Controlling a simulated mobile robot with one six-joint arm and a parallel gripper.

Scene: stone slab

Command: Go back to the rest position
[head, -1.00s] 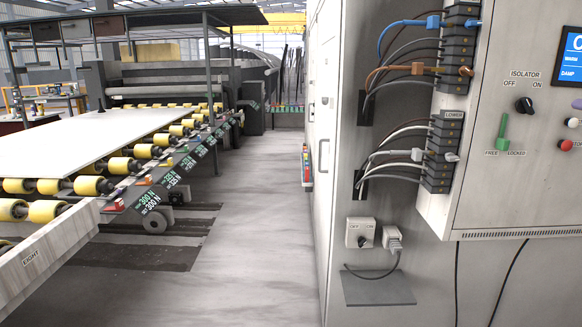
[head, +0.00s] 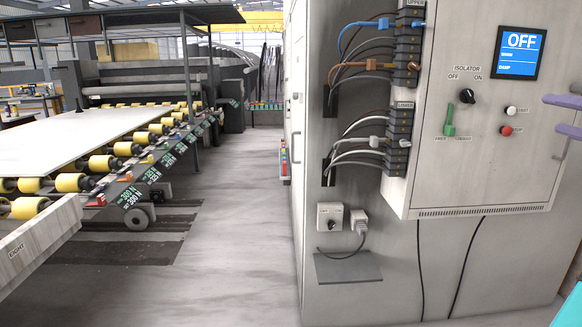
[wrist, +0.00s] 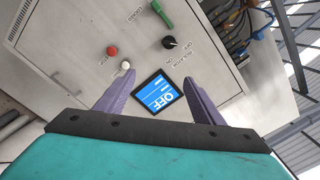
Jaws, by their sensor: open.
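My gripper (wrist: 158,98) shows in the wrist view with its two purple fingers spread apart and nothing between them. Beyond it is the grey control panel, seen turned over, with its blue screen (wrist: 158,94) reading OFF. In the head view the fingers (head: 568,116) enter at the right edge, just right of the control panel (head: 450,150). The panel carries a blue screen (head: 517,54), a black isolator knob (head: 467,96), a green lever (head: 450,120), a white button (head: 510,111) and a red button (head: 506,131). The fingers appear clear of the panel.
Black terminal blocks (head: 409,45) with blue, orange and grey cables stand on the cabinet's left side. A small switch box (head: 330,217) and plug sit below, above a grey shelf (head: 348,266). A roller conveyor (head: 70,183) with a white slab (head: 60,143) stands left. The aisle floor (head: 240,200) is clear.

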